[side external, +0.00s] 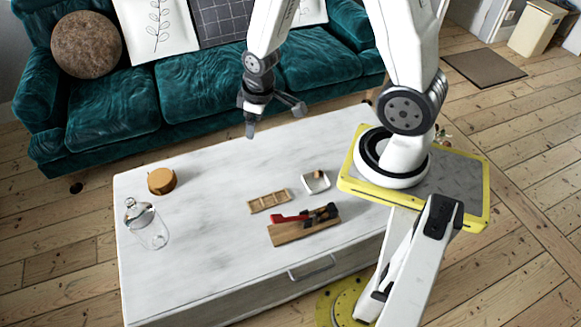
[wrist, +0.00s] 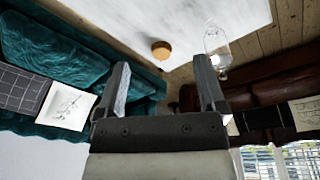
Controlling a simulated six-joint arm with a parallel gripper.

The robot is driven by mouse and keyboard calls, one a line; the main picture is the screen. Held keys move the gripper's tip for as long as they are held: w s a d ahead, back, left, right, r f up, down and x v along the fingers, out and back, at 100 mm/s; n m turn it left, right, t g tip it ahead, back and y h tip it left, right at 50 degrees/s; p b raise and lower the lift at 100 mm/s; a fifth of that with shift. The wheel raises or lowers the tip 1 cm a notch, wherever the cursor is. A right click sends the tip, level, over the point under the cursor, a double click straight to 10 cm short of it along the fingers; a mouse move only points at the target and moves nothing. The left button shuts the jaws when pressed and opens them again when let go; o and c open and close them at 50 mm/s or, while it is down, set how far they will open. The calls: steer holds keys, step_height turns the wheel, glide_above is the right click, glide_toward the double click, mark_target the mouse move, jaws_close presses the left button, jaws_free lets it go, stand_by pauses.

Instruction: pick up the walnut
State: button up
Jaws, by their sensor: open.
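A small brown lump (side external: 319,174), which looks like the walnut, lies in a small white square dish (side external: 314,189) on the white table. It is too small to make out in detail, and I cannot find it in the wrist view. My gripper (side external: 274,119) is open and empty, high above the back of the table, up and left of the dish. In the wrist view the two fingers of my gripper (wrist: 162,68) stand wide apart with nothing between them.
On the white table (side external: 200,250) are a wooden compartment tray (side external: 269,201), a wooden board (side external: 290,234) with a red and black item (side external: 290,218), a round wooden box (side external: 161,181) and a glass jar (side external: 150,228). A teal sofa (side external: 200,85) stands behind. The table's left middle is clear.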

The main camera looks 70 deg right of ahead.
steer(key=d+f+n, duration=0.2)
steer(key=d+f, duration=0.4)
steer(key=f, duration=0.3)
steer(key=n+g, duration=0.2)
steer(key=n, duration=0.3)
glide_above(325, 210)
steer(key=f, duration=2.5)
steer(key=shift+s+a, duration=0.1)
steer(key=shift+a, duration=0.15)
steer(key=shift+f, duration=0.1)
steer(key=shift+f, duration=1.2)
steer(key=shift+f, duration=0.1)
steer(key=shift+d+f, duration=0.15)
steer(key=shift+f, duration=2.35)
